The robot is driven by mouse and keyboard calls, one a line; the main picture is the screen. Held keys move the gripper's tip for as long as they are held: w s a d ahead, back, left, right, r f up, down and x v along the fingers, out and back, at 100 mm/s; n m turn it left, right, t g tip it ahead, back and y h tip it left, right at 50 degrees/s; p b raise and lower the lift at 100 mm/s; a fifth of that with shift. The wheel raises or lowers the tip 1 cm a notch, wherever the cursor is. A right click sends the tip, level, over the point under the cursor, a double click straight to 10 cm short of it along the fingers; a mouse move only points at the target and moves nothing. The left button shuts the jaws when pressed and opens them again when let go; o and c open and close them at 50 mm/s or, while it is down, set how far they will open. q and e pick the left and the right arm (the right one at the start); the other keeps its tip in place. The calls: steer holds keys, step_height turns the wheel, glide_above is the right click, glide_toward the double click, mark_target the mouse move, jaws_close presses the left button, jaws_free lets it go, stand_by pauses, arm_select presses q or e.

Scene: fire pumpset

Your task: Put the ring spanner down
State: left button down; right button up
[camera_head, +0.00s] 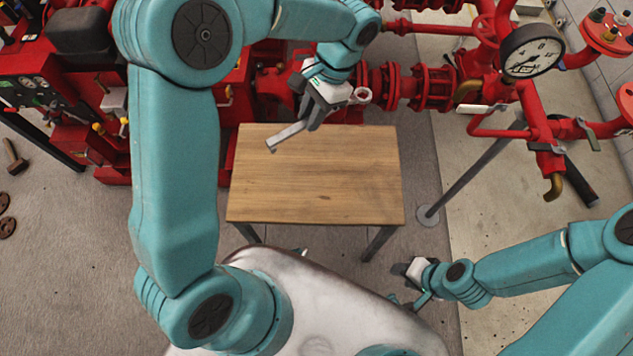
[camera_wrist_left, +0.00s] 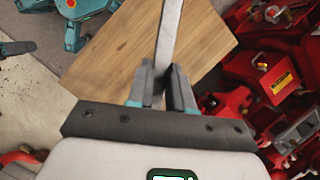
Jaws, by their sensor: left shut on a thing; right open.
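The ring spanner (camera_head: 288,135) is a grey metal bar held by my left gripper (camera_head: 311,118) above the far left part of the wooden table (camera_head: 330,187). One end points down and left over the tabletop, and a ring end shows right of the gripper. In the left wrist view my left gripper (camera_wrist_left: 163,92) is shut on the spanner (camera_wrist_left: 169,35), which runs up and away from the jaws. The wooden tabletop (camera_wrist_left: 120,45) lies below it. My right gripper (camera_head: 408,284) is open and empty, low and right of the table's front edge.
The tabletop is bare. Red pump pipework (camera_head: 400,88) stands behind the table, with a pressure gauge (camera_head: 531,50) at the upper right. A red machine (camera_head: 60,85) stands at the left. A grey slanted post (camera_head: 470,178) rises right of the table.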

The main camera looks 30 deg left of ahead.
arm_select(q)
steer(key=m+b, duration=0.1)
steer(key=b, duration=0.1)
steer(key=s+f+m+b, duration=0.1)
steer(key=b, duration=0.2)
steer(key=shift+a+f+y, duration=0.1)
steer(key=shift+a+y, duration=0.2)
steer(key=shift+s+b, duration=0.15)
steer(key=shift+b, duration=0.25)
steer(key=shift+s+f+m, duration=0.1)
steer(key=shift+m, duration=0.2)
steer(key=b, duration=0.5)
glide_toward(302, 175)
steer(key=x, duration=0.5)
steer(key=shift+s+f, duration=0.1)
steer(key=shift+f, duration=0.05)
arm_select(e)
step_height(302, 175, down, 13)
steer(key=shift+f, duration=0.2)
arm_select(q)
steer(key=shift+f, duration=0.2)
steer(key=c, duration=1)
jaws_free()
steer(key=shift+r, duration=0.1)
